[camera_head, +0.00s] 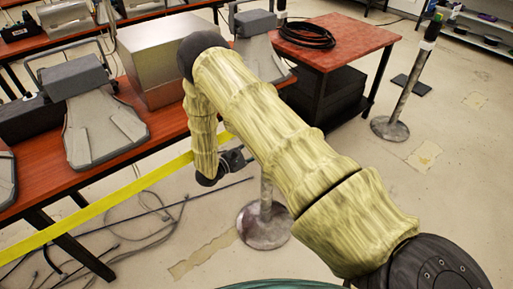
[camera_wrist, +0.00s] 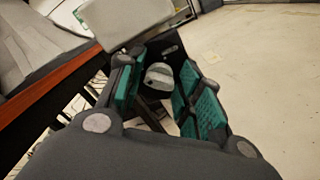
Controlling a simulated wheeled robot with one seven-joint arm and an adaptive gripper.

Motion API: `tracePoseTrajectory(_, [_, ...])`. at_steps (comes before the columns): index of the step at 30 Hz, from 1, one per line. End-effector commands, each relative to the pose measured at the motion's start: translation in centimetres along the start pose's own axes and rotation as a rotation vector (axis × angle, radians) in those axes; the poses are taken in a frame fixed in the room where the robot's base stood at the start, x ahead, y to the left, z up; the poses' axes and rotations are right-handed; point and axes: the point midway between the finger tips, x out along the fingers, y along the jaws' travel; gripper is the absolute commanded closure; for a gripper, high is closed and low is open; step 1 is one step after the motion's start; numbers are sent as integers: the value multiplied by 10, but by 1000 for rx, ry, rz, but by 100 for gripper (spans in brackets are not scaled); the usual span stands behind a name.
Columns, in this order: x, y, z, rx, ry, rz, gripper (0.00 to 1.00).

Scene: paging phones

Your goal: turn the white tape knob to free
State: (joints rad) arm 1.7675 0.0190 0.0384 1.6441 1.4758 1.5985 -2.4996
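The white tape knob (camera_wrist: 158,76) shows in the wrist view, on the dark head of a post. My gripper (camera_wrist: 162,70) has its two teal-padded fingers apart, one on each side of the knob in the picture. A gap shows between the knob and the right pad; I cannot tell whether the left pad touches it. In the head view, my gripper (camera_head: 236,161) is below the bent arm, beside the table edge. The post's round base (camera_head: 264,228) stands on the floor there, while its head and the knob are hidden by my arm and gripper.
A yellow tape (camera_head: 110,203) stretches from the left towards my gripper. A red-topped table (camera_head: 165,122) with grey phones (camera_head: 98,125) and a metal box (camera_head: 150,60) lies left. Another post (camera_head: 408,90) stands at the right. Cables lie on the floor.

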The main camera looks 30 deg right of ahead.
Motion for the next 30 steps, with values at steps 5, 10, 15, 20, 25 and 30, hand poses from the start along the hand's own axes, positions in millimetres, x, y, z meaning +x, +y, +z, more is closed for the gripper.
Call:
tracePoseTrajectory(5, [1,0,0,1,-1,0,64])
tracePoseTrajectory(10, [-4,1,0,1,-1,1,64])
tracePoseTrajectory(15, [-25,1,0,1,0,1,64])
tracePoseTrajectory(20, [-55,1,0,1,0,1,64])
tracePoseTrajectory(25, [-85,1,-1,1,0,1,64])
tracePoseTrajectory(30, [-107,0,-1,1,1,1,64])
